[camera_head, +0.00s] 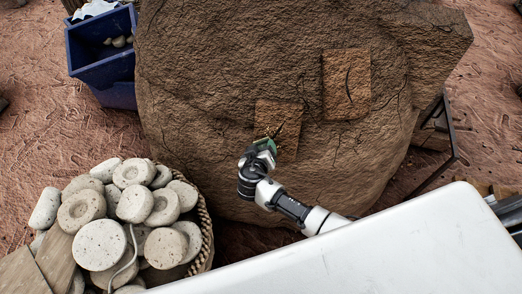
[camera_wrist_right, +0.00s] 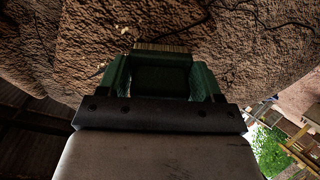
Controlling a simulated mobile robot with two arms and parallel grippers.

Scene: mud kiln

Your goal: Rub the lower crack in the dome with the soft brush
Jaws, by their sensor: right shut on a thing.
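The mud dome (camera_head: 210,75) fills the middle of the head view. Its lower crack (camera_head: 280,130) is a dark line on a lighter square patch; another patch with an upper crack (camera_head: 348,85) sits higher to the right. My right gripper (camera_head: 265,146) is at the lower left edge of the lower patch, close to the dome. In the right wrist view my right gripper (camera_wrist_right: 161,80) has its green fingers shut on the soft brush, whose pale bristles (camera_wrist_right: 162,47) point at the dome wall. Whether the bristles touch the wall is unclear. My left gripper is out of view.
A basket (camera_head: 205,225) heaped with round pale stone discs (camera_head: 100,243) stands at the lower left. A blue crate (camera_head: 100,65) is at the upper left. A dark metal frame (camera_head: 452,130) stands right of the dome. Reddish ground (camera_head: 40,130) lies open at the left.

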